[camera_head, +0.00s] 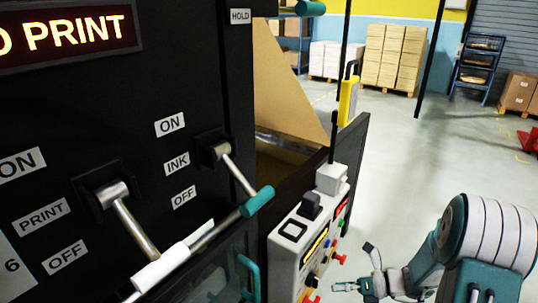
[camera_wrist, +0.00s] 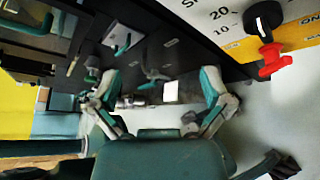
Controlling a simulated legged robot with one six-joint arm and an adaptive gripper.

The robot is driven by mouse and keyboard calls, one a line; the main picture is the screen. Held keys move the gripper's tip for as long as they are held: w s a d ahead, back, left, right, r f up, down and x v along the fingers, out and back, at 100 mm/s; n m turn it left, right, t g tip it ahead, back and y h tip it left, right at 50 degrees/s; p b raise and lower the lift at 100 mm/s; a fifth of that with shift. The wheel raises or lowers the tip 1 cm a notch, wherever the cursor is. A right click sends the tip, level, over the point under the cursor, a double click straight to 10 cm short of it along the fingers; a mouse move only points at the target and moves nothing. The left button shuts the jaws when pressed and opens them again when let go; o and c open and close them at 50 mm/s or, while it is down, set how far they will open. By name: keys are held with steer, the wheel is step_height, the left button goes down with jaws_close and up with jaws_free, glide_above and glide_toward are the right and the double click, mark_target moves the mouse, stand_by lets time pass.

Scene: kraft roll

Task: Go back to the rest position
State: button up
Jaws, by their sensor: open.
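My gripper (camera_head: 354,268) is open at the lower middle right of the head view, with my arm reaching in from the right. It is in front of and to the right of the control box (camera_head: 318,232), apart from it as far as I can see. In the wrist view my gripper (camera_wrist: 160,98) has its two fingers spread wide with nothing between them. A black machine panel (camera_head: 95,110) fills the left of the head view. Its PRINT lever (camera_head: 130,222) and INK lever (camera_head: 237,174) have long handles.
The control box carries buttons and a black knob; a dial panel (camera_wrist: 245,30) with a red knob (camera_wrist: 273,60) shows in the wrist view. Stacked boxes (camera_head: 393,57) and a blue shelf rack (camera_head: 478,65) stand far back. The grey floor (camera_head: 430,140) between is clear.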

steer(key=s+a+r+n+t+h, duration=0.2)
steer(key=s+r+n+h, duration=1.2)
steer(key=n, duration=1.6)
steer(key=s+r, duration=0.4)
steer(key=r, duration=0.2)
steer(key=shift+s+a+r+t, duration=0.15)
steer(key=shift+s+r+t, duration=0.2)
steer(key=shift+r+t, duration=0.05)
